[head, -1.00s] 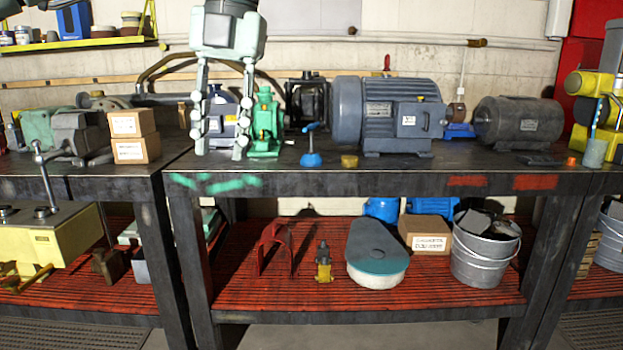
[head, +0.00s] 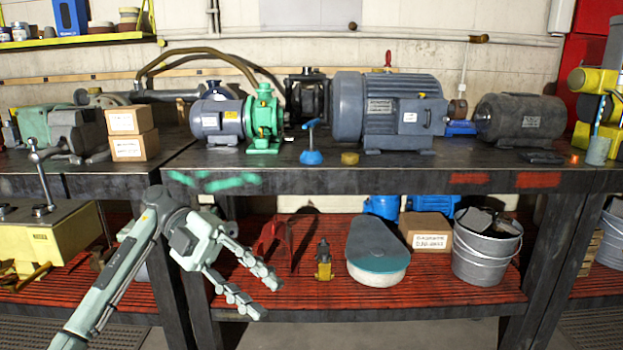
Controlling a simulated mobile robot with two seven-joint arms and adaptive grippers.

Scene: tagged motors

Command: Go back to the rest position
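My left gripper (head: 272,297) is in the lower left of the head view, in front of the workbench and below its top. Its two fingers are spread apart with nothing between them. My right gripper is not in view. On the workbench (head: 385,182) stand a green and grey pump motor (head: 222,120), a large blue-grey motor (head: 390,115) and a dark grey motor (head: 518,121).
Two cardboard boxes (head: 130,132) are stacked at the left. A blue-handled tool (head: 311,145) stands on the bench front. The red lower shelf (head: 320,300) holds a metal bucket (head: 486,252), a carton (head: 427,232) and a teal-topped item (head: 376,250). A yellow machine (head: 45,240) is at the lower left.

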